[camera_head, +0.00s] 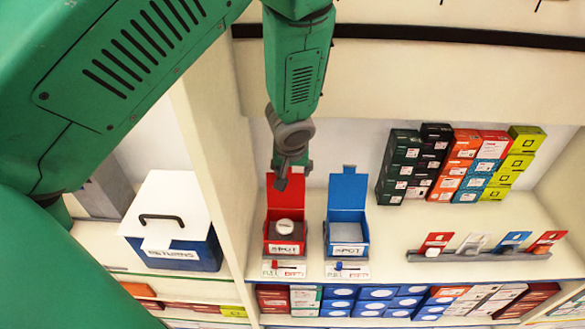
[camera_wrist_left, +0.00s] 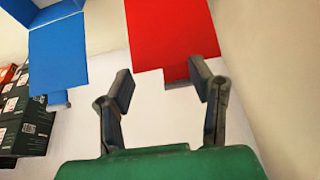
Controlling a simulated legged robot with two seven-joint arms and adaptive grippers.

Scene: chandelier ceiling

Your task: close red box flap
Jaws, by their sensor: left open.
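The red box (camera_head: 285,240) stands on the shelf with its flap (camera_head: 271,197) upright at the back. My left gripper (camera_wrist_left: 163,82) is open and holds nothing. I cannot tell whether a finger touches the flap. My right gripper is not in view.
A blue box (camera_head: 347,240) with its flap up stands just right of the red one. Stacked small boxes (camera_head: 460,165) and a card holder (camera_head: 490,255) are further right. A white-lidded returns box (camera_head: 170,240) is left, beyond an upright shelf panel (camera_head: 205,150).

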